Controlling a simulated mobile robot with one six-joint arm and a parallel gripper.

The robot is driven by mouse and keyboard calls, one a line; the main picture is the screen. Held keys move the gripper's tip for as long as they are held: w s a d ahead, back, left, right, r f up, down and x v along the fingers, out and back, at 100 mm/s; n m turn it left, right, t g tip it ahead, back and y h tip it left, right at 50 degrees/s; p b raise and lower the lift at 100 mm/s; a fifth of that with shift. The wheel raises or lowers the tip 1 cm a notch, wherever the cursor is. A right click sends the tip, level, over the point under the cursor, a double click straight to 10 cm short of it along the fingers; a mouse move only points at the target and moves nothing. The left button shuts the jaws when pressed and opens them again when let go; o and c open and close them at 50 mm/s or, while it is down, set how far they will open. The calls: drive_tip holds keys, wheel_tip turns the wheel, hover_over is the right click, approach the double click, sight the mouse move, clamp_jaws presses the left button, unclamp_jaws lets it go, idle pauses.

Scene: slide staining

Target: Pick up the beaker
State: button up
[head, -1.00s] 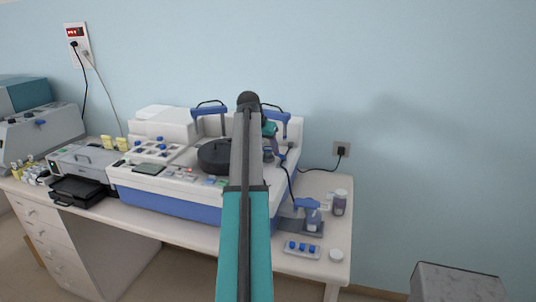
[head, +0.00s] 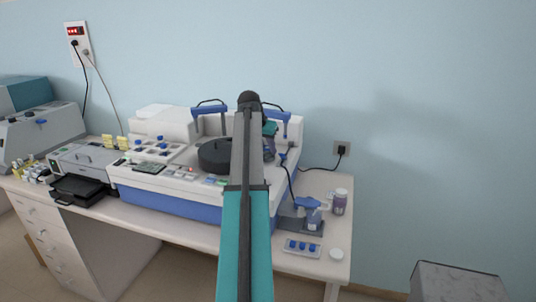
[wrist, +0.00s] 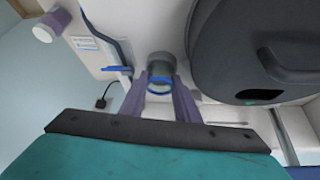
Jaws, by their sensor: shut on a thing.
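The beaker (wrist: 160,66) is a small, clear-grey cup with a blue ring near its rim. In the wrist view it sits between the two purple-grey fingers of my gripper (wrist: 160,84), which is shut on it. The beaker is close beside the large round black lid of the staining machine. I cannot tell whether its base touches the surface below. In the head view my arm hides the gripper and most of the area around it.
The white and blue staining machine (head: 165,205) fills the middle of the bench. Its round black lid (head: 214,155) also shows in the wrist view (wrist: 230,50).

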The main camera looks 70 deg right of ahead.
sight(267, 158)
wheel_tip(267, 158, up, 10)
drive_tip(key=b, duration=0.2)
drive_tip(key=shift+b, duration=0.3)
idle(0.4)
idle(0.5)
